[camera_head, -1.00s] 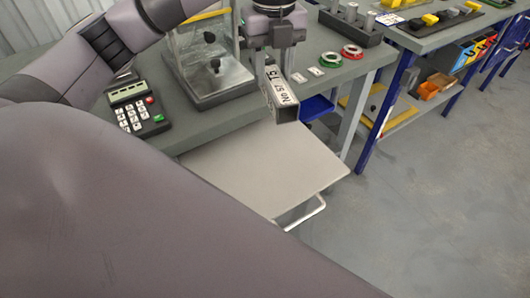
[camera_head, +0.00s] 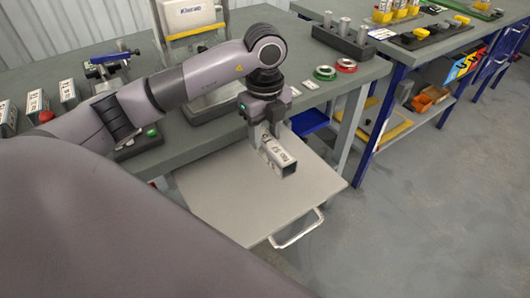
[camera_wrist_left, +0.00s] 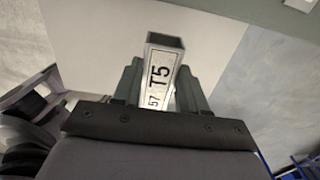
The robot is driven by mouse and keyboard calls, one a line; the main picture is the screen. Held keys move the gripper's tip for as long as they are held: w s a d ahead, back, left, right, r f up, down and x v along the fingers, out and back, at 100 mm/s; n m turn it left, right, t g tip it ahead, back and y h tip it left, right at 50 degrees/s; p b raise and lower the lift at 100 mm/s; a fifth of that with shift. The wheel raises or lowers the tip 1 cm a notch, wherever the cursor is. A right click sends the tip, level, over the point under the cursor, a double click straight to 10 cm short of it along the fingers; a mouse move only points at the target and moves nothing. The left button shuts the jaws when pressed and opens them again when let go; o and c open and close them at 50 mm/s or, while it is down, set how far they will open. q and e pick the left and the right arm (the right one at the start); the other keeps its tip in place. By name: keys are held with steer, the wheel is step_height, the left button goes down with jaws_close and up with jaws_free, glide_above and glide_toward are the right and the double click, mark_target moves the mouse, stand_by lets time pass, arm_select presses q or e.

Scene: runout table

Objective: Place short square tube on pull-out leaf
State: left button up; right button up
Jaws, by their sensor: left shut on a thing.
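The short square tube (camera_head: 280,157) is grey metal with a white label and an open end. My left gripper (camera_head: 268,143) is shut on it and holds it over the pull-out leaf (camera_head: 225,205), near the side by the bench. I cannot tell whether the tube touches the leaf. My right gripper is not in view.
The leaf has a white handle (camera_head: 298,232) at its front edge. The grey bench (camera_head: 215,140) behind carries a glass-sided device, green (camera_head: 324,73) and red (camera_head: 346,65) rings and a block with metal cylinders (camera_head: 343,38). A blue bin (camera_head: 310,120) hangs below the bench. Most of the leaf is bare.

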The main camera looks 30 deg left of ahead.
mark_target(265, 153)
arm_select(q)
steer(key=shift+f, duration=3.05)
steer(key=shift+f, duration=0.1)
steer(key=o, duration=1.1)
step_height(265, 153, up, 12)
steer(key=shift+r, duration=0.1)
